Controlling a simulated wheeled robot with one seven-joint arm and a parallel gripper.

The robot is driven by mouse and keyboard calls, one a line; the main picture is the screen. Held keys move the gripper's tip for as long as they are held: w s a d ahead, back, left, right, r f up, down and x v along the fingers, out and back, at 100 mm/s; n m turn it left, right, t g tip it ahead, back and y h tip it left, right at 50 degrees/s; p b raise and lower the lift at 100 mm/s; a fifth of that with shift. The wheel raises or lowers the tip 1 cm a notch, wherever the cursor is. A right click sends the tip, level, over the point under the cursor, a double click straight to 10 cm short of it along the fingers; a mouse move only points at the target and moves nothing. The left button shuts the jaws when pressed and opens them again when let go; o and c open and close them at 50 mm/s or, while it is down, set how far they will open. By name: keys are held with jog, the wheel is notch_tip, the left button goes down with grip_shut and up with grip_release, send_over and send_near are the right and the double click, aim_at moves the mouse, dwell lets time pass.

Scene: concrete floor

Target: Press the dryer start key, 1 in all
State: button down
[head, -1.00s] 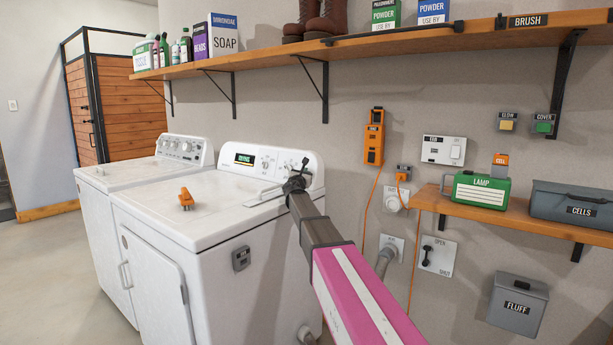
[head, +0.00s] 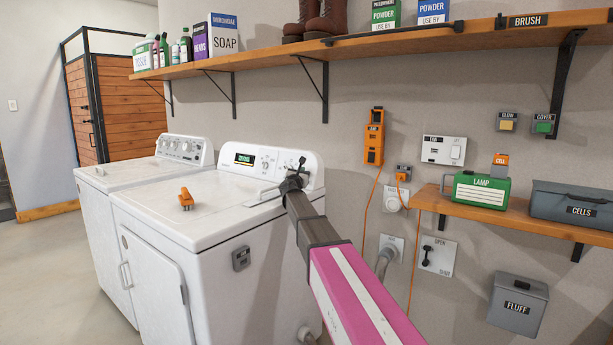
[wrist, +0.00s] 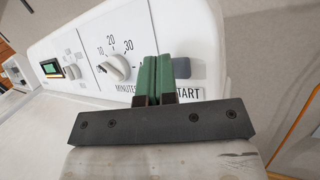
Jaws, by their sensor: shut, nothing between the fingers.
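The white dryer (head: 205,205) stands against the wall, its control panel (head: 265,162) at the back with a lit display (head: 244,159) whose text looks green. In the wrist view the start key (wrist: 182,68) is a grey rounded block above the label START, right of the dial (wrist: 115,67). My gripper (wrist: 157,65) is shut and empty; its green fingers lie just left of the key and cover part of its left side. I cannot tell whether they touch it. In the head view my gripper (head: 301,165) is at the right end of the panel and hides the key.
An orange clip-like object (head: 186,199) lies on the dryer top. A washer (head: 150,175) stands to the left. A long shelf (head: 400,42) hangs above, and a smaller shelf (head: 520,222) with a green lamp box (head: 482,189) is at right.

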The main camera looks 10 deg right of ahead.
jog(key=shift+s+a+r, duration=0.35)
jog(key=shift+s+a, duration=0.45)
jog(key=shift+s+a+r, duration=0.35)
jog(key=shift+s+a, duration=0.4)
jog(key=shift+s, duration=0.05)
